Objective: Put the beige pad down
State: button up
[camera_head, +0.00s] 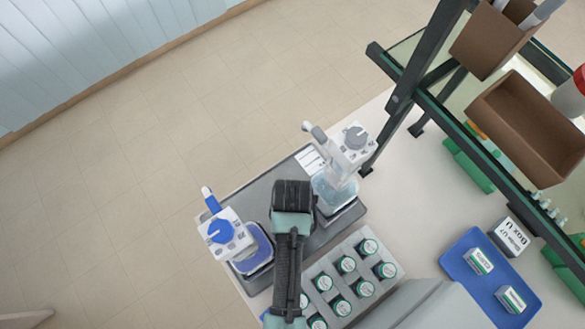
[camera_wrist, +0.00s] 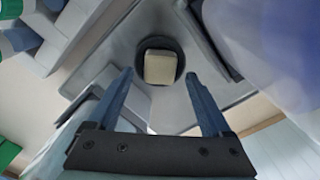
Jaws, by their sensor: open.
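In the wrist view the beige pad (camera_wrist: 160,67) sits in a dark round dish (camera_wrist: 146,42) on the grey tray (camera_wrist: 185,112). My gripper (camera_wrist: 160,76) is open, with its two blue fingers spread apart. The pad lies beyond the fingertips, in line with the gap between them, and the fingers do not appear to touch it. In the head view my arm reaches over the grey tray (camera_head: 262,196), between two bottles. The arm hides the pad, the dish and the fingers there.
A blue-capped bottle (camera_head: 232,240) stands left of my arm, a grey-capped bottle (camera_head: 340,175) right. A grey rack (camera_head: 328,268) holds several green-labelled vials. A blue tray (camera_head: 462,262) with small boxes lies at right, below a shelf with brown bins (camera_head: 520,120).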

notch_tip(320, 180, up, 10)
dwell(0.3)
dwell(0.4)
